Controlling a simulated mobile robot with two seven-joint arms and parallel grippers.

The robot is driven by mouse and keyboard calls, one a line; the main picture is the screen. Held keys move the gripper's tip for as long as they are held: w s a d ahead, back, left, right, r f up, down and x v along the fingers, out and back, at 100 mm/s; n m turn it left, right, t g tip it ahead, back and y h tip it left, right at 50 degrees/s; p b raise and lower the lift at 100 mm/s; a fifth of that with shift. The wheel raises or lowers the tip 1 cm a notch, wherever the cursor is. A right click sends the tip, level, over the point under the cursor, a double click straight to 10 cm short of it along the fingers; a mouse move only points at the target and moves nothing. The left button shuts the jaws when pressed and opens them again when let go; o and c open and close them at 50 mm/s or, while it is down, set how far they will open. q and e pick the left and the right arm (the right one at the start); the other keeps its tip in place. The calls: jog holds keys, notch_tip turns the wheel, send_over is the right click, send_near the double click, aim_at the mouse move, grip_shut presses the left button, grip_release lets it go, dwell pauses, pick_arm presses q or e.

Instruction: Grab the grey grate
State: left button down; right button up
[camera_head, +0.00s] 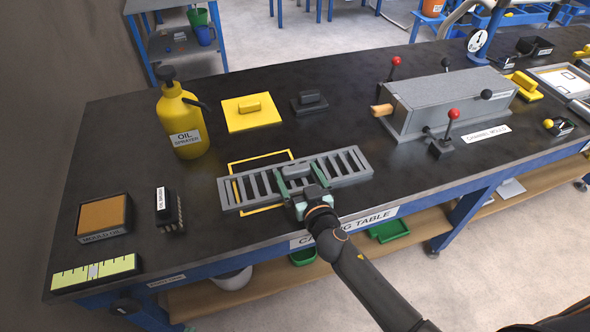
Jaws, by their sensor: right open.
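The grey grate (347,164) is a slatted rectangle lying on the dark table, partly over a yellow outlined square (262,157). A dark grey block handle (296,170) sits at its middle. My right gripper (300,179) is over the near middle of the grate, its arm coming in from the lower right. Its two green fingers are apart, one on each side of the handle. The gripper hides the near edge of the grate there. Contact with the handle cannot be told. My left gripper is not in view.
A yellow oil sprayer (182,122) stands behind left. A yellow plate with a handle (252,115) and a dark handled block (309,102) lie behind the grate. A grey channel mould (450,101) with red-knobbed levers is at right. A brown-topped box (103,216) is at left.

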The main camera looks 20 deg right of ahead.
jog(key=shift+s, duration=0.1)
jog(key=shift+c, duration=0.2)
grip_shut()
jog(key=shift+r, duration=0.2)
dwell(0.4)
